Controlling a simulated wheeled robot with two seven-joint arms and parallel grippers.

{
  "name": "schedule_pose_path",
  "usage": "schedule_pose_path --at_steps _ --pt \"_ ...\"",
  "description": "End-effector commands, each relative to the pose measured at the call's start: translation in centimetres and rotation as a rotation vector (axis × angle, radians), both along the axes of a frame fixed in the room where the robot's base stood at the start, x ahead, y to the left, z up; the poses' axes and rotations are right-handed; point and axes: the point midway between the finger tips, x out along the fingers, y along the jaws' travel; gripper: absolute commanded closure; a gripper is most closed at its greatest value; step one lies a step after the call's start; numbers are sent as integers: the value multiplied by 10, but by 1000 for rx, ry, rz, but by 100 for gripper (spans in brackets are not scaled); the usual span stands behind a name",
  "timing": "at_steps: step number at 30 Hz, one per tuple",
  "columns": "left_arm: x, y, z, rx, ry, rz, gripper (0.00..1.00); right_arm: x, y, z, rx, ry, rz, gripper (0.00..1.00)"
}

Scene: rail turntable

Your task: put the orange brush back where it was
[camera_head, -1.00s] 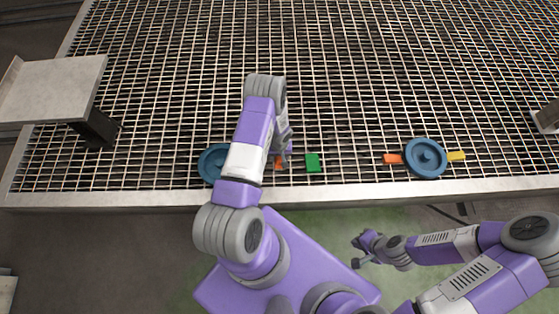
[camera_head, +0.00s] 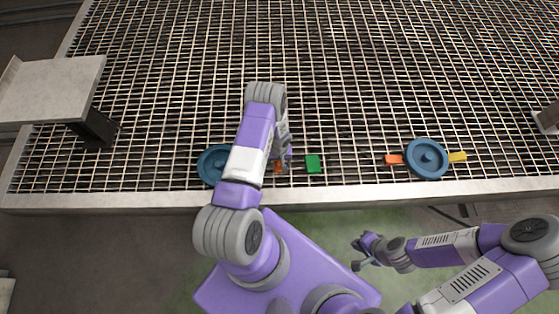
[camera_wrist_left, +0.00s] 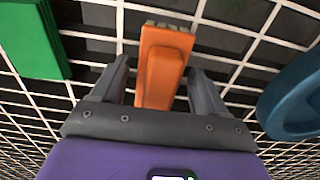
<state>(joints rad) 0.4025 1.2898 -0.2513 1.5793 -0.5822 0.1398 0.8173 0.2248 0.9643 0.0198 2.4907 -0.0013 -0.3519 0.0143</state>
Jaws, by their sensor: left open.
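An orange brush (camera_wrist_left: 162,65) with a pale bristled end lies on the mesh, between the fingers of my left gripper (camera_wrist_left: 158,85) in the left wrist view. The fingers are open, with a gap on each side of it. In the head view, only a small part of the orange brush (camera_head: 279,168) shows beside my left gripper (camera_head: 287,152); my arm hides much of that area. Another orange piece (camera_head: 393,159) lies left of the right blue disc (camera_head: 427,158). My right gripper (camera_head: 359,255) is off the mesh's front edge, too small to read.
A green block (camera_head: 313,164) lies just right of the brush. A left blue disc (camera_head: 212,165) is partly behind my arm. A yellow piece (camera_head: 457,157) touches or nearly touches the right disc. A grey raised plate (camera_head: 50,88) stands at left. The mesh (camera_head: 350,80) behind is clear.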

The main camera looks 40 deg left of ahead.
Motion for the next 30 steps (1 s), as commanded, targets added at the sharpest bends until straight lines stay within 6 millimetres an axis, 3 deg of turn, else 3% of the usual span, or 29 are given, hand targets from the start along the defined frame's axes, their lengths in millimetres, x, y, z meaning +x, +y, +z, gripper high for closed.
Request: schedule_pose_path --at_steps 5,18,27,30 --pt "1 0 15 1 -1 0 26 0 0 5 0 0 0 100" --pt "0 0 104 1 -2 0 26 0 0 39 0 0 0 100" --pt "-1 -1 124 -1 1 0 26 0 0 44 0 0 0 100" --pt "-4 -13 124 -23 -4 -18 26 0 0 43 0 0 0 100"
